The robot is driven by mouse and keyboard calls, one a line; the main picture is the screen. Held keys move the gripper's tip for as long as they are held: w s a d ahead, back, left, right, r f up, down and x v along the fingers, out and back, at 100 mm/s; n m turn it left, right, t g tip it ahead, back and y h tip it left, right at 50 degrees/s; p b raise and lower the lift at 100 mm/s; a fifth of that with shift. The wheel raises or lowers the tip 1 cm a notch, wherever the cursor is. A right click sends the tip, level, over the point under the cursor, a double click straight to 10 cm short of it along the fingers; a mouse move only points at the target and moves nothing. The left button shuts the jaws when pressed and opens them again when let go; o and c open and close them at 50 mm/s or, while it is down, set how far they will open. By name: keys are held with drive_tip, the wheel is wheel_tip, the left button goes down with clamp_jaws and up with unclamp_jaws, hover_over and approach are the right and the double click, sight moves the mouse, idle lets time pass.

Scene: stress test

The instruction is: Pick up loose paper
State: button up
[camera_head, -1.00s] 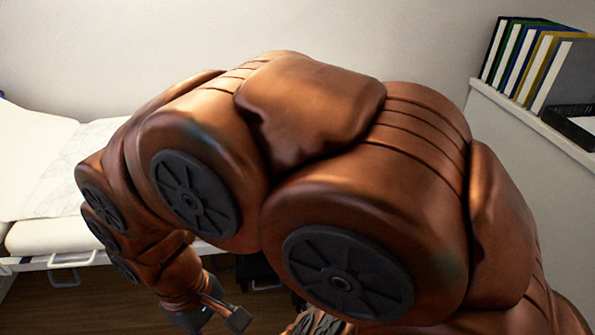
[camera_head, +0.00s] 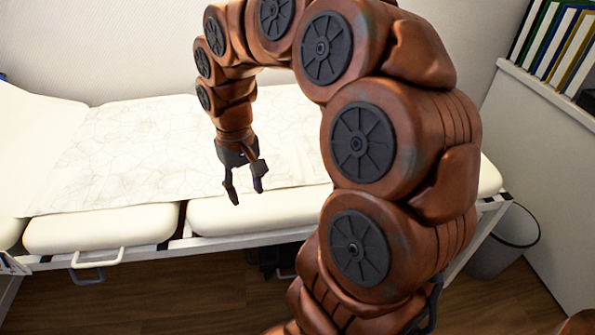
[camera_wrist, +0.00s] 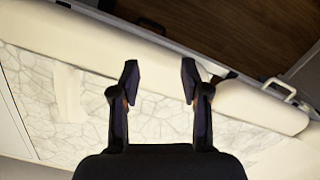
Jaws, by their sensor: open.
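A crinkled pale paper sheet (camera_head: 140,140) with thin grey lines lies across the cream examination couch (camera_head: 100,228). Its right part is hidden behind my arm in the head view. The sheet also shows in the wrist view (camera_wrist: 160,116), behind and between the fingers. My gripper (camera_head: 246,196) points down over the front side of the couch, near the sheet's front edge. In the wrist view my gripper (camera_wrist: 160,82) has its two dark fingers wide apart with nothing between them. I cannot tell how high the fingertips are above the couch.
The couch has a white frame with pull handles (camera_head: 97,262). A grey waste bin (camera_head: 503,242) stands at its right end. Several binders (camera_head: 560,40) stand on a white cabinet (camera_head: 545,115) at the right. Wooden floor (camera_head: 190,300) shows in front.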

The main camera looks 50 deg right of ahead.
drive_tip(key=w+d+f+m, duration=0.1)
drive_tip(key=w+d, duration=0.2)
drive_tip(key=d, duration=0.3)
drive_tip(key=w+d+f+m, duration=0.1)
drive_tip(key=w+d+m, duration=0.15)
drive_tip(key=d, duration=0.35)
drive_tip(key=m+t, duration=0.1)
drive_tip(key=m, duration=0.1)
hover_over(298, 167)
drive_tip(key=shift+w+a+f+b, duration=0.1)
drive_tip(key=shift+a+f+b, duration=0.1)
drive_tip(key=shift+f, duration=0.2)
drive_tip(key=shift+w+a+f+b, duration=0.1)
drive_tip(key=shift+a+f+b, duration=0.1)
drive_tip(key=shift+f, duration=0.2)
drive_tip(key=shift+s+d+f, duration=0.1)
drive_tip(key=shift+d+f, duration=0.15)
drive_tip(key=shift+d, duration=0.05)
drive_tip(key=shift+f, duration=0.35)
drive_tip(key=shift+d+f, duration=0.15)
drive_tip(key=shift+f, duration=3.2)
clamp_jaws()
